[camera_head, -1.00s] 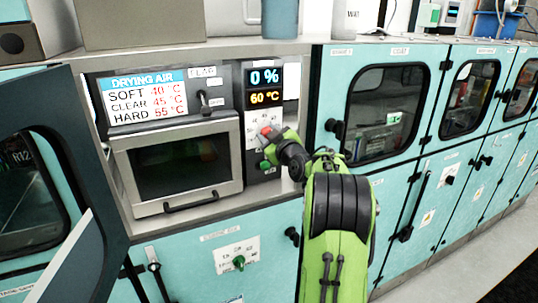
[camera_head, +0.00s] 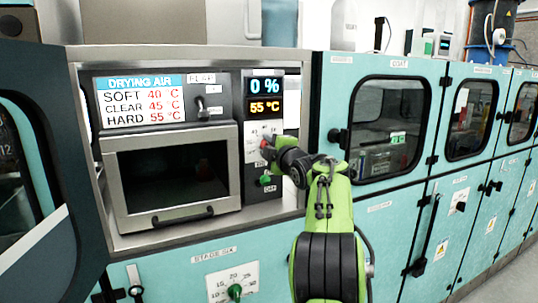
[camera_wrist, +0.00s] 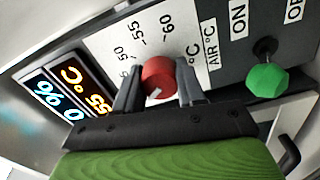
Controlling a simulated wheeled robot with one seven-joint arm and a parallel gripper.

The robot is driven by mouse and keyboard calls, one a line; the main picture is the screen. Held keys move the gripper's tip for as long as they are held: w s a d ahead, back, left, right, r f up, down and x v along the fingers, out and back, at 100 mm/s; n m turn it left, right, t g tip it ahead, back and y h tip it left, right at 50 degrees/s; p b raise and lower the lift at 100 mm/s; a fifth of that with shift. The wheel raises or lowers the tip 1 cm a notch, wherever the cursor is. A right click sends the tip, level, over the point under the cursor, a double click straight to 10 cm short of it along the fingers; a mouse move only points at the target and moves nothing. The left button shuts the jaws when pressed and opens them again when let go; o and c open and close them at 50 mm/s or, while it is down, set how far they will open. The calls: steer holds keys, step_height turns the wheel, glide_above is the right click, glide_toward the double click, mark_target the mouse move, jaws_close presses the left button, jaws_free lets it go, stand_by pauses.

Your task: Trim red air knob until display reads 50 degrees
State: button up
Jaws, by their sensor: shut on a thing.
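The red air knob (camera_wrist: 158,77) sits on a white dial plate marked 50, 55 and 60 in the wrist view. It also shows as a small red spot in the head view (camera_head: 265,144). My gripper (camera_wrist: 158,88) is shut on the red knob, one finger on each side of it. The display (camera_head: 265,107) reads 55 °C in orange, with 0 % in blue above it. The same display shows turned around in the wrist view (camera_wrist: 72,88). My gripper and wrist hide part of the dial in the head view.
A green knob (camera_wrist: 267,79) sits beside the dial plate, near an ON label. A sign (camera_head: 141,100) lists SOFT 40, CLEAR 45 and HARD 55 °C. A dark-windowed oven door (camera_head: 172,175) is left of the knob. A lever (camera_head: 203,106) sits above it.

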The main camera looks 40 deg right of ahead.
steer(key=shift+f+n, duration=0.1)
steer(key=shift+n, duration=0.5)
steer(key=o, duration=1.1)
steer(key=shift+c, duration=0.2)
steer(key=b+v, duration=0.4)
steer(key=v, duration=1.2)
steer(key=shift+w, duration=0.15)
